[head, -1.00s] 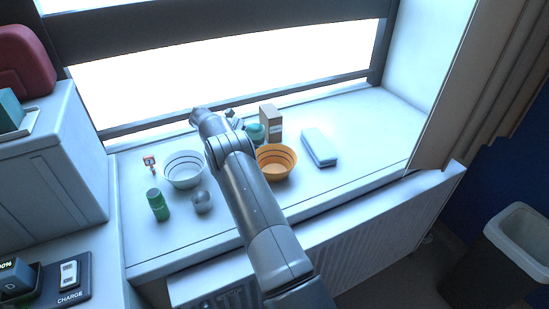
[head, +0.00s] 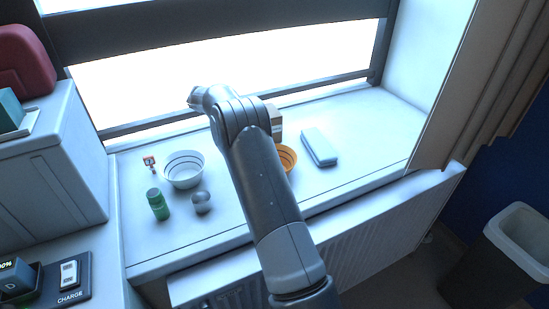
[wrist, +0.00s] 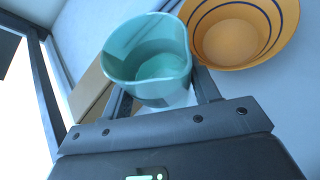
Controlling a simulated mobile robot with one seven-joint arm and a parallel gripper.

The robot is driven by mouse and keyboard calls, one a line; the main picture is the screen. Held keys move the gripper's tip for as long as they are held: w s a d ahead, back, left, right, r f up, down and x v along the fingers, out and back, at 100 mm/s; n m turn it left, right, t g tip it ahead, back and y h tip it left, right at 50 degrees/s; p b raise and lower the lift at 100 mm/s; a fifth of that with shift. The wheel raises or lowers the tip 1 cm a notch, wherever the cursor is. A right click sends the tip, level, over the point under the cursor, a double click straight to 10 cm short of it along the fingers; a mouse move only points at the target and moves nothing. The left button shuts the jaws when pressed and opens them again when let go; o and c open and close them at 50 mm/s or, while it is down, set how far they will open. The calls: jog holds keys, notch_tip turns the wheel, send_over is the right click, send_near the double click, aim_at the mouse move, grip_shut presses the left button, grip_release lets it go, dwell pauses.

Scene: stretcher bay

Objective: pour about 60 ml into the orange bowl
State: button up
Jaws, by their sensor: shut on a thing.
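In the wrist view my gripper (wrist: 163,100) is shut on a teal cup (wrist: 148,50) with a pouring lip. I look down into the cup, and a paler teal area shows at its bottom; I cannot tell how much liquid it holds. The orange bowl (wrist: 238,30) with dark rings lies just beyond the cup, to the right in that view, and looks empty. In the head view only the right part of the orange bowl (head: 289,157) shows behind my arm. My gripper and the cup are hidden there by my arm.
A white bowl (head: 184,169), a green bottle (head: 158,204), a grey ball (head: 201,202) and a small orange-and-white item (head: 149,161) stand left on the sill. A cardboard box (head: 275,120) is behind the orange bowl. A pale blue case (head: 319,147) lies right; the sill beyond is clear.

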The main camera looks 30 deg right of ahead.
jog(key=shift+s+d+r+m+t, duration=0.1)
jog(key=shift+s+r+m+t, duration=0.3)
jog(key=shift+s+t, duration=0.3)
jog(key=shift+s+r+m+t+y, duration=0.4)
jog(key=shift+s+r+t, duration=0.2)
jog(key=shift+r+t, duration=0.15)
jog(key=shift+s+f+m+t, duration=0.1)
jog(key=shift+f+m+t, duration=0.3)
jog(key=shift+t, duration=0.25)
jog(key=shift+f+m+t, duration=0.15)
jog(key=shift+m+t, duration=0.15)
jog(key=shift+t, duration=0.2)
jog(key=shift+f, duration=0.1)
jog(key=shift+r+m+t, duration=0.45)
jog(key=shift+m+t, duration=0.05)
jog(key=shift+t, duration=0.3)
jog(key=shift+s+f+m+t, duration=0.2)
jog(key=shift+f+m+t, duration=0.1)
jog(key=shift+t, duration=0.3)
jog(key=shift+s+d+r+m+t, duration=0.1)
jog(key=shift+s+r+m+t, duration=0.25)
jog(key=shift+s, duration=0.25)
jog(key=shift+f, duration=0.1)
